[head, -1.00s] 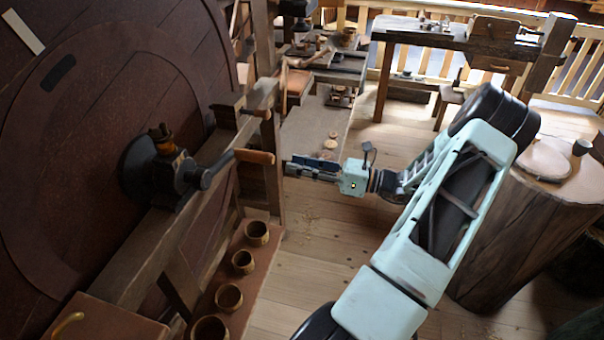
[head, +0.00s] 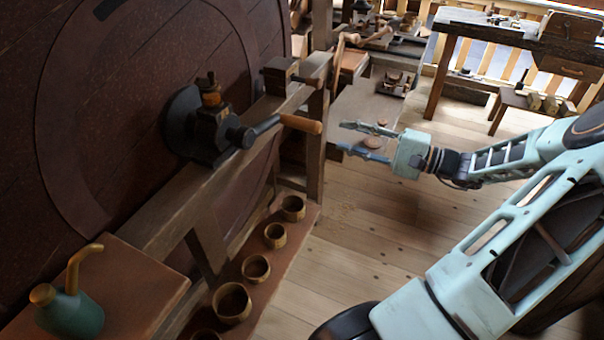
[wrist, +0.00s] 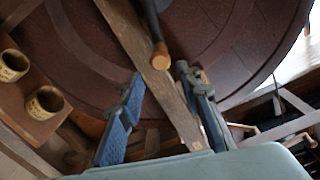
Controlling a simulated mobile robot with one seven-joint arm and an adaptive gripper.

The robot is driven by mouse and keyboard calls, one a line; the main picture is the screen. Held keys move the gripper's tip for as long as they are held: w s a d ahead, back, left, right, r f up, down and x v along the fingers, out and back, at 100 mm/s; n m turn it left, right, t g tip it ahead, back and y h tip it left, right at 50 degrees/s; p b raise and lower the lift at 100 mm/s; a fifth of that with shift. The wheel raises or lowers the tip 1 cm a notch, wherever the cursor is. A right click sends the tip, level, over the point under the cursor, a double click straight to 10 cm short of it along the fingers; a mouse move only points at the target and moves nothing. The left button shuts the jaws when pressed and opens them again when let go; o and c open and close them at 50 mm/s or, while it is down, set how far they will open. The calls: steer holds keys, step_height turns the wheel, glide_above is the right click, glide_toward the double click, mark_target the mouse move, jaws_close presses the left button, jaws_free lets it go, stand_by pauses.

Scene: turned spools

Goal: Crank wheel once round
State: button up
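The big dark red-brown wheel (head: 130,120) fills the left of the head view, and it fills the upper part of the wrist view (wrist: 215,50). A dark hub with a crank arm (head: 262,128) stands before it, and a wooden crank handle (head: 300,124) points right. My gripper (head: 352,138) is open and empty, a short way right of the handle's end, with its fingers pointing at it. In the wrist view the handle's round end (wrist: 160,58) shows between and beyond the two fingertips (wrist: 160,80), not touching them.
A wooden beam (head: 190,185) runs along the wheel below the crank. Several wooden cups (head: 256,268) stand on a low shelf. A green oil can (head: 72,308) sits on a box at lower left. A workbench (head: 490,32) stands at the back. The floor (head: 390,230) below my arm is clear.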

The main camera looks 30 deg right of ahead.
mark_target(304, 125)
steer(key=shift+w+a, duration=0.1)
steer(key=shift+b+x, duration=1.35)
steer(key=shift+x, duration=4.65)
steer(key=s+a+f+m, duration=0.5)
steer(key=f+m, duration=0.4)
steer(key=f, duration=0.1)
steer(key=s+a+m+p, duration=0.9)
steer(key=a+m+p, duration=0.3)
steer(key=a, duration=0.1)
steer(key=shift+s+r+m+p, duration=0.2)
steer(key=shift+r+m+p, duration=0.1)
steer(key=shift+r+m, duration=0.1)
steer(key=shift+w+d+f, duration=0.1)
steer(key=shift+d+f, duration=0.2)
steer(key=v, duration=1.1)
steer(key=shift+r, duration=0.25)
